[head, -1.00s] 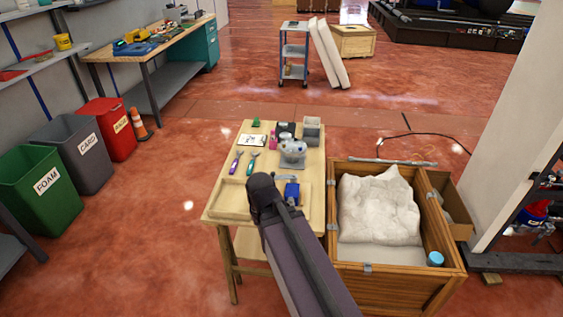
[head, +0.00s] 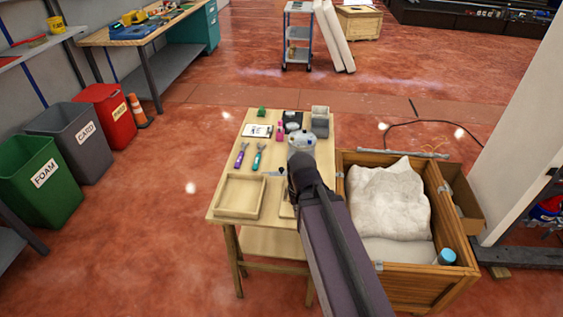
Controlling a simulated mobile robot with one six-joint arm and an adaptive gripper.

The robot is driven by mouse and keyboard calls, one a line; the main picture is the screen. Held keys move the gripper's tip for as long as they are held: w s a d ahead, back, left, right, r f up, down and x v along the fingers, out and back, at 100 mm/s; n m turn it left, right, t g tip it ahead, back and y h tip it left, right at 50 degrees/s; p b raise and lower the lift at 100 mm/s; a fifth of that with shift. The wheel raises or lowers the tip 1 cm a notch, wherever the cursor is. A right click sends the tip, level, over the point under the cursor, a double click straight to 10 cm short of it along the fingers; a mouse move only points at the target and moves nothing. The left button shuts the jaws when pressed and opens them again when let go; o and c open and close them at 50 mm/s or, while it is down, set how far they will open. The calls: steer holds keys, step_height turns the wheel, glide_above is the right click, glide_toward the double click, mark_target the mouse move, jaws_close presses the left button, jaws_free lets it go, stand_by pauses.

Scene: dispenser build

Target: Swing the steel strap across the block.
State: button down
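My arm (head: 335,240) reaches from the bottom of the head view over the right side of the small wooden table (head: 225,195). Its dark wrist end hides my gripper, so the fingers and anything between them cannot be seen. The block is hidden behind my arm. A short grey metal piece (head: 275,172), perhaps the end of the steel strap, shows just left of the wrist. A sliver of a pale board (head: 287,210) shows below it, beside the arm. Whether the strap lies across the block cannot be told.
An empty shallow wooden tray (head: 240,197) is at the table's front left. Purple (head: 242,154) and teal (head: 259,156) handled tools lie behind it. A wooden crate (head: 455,250) holding white sacking stands close on the right.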

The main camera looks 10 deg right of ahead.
steer(key=shift+d, duration=0.1)
steer(key=w+r+t+p, duration=0.2)
steer(key=w, duration=1.2)
steer(key=w+r+t+p, duration=0.2)
steer(key=w+r, duration=0.1)
steer(key=w, duration=1.1)
steer(key=shift+w+r, duration=0.15)
steer(key=shift+w, duration=0.15)
step_height(320, 180, down, 10)
steer(key=b, duration=1)
steer(key=shift+s, duration=0.3)
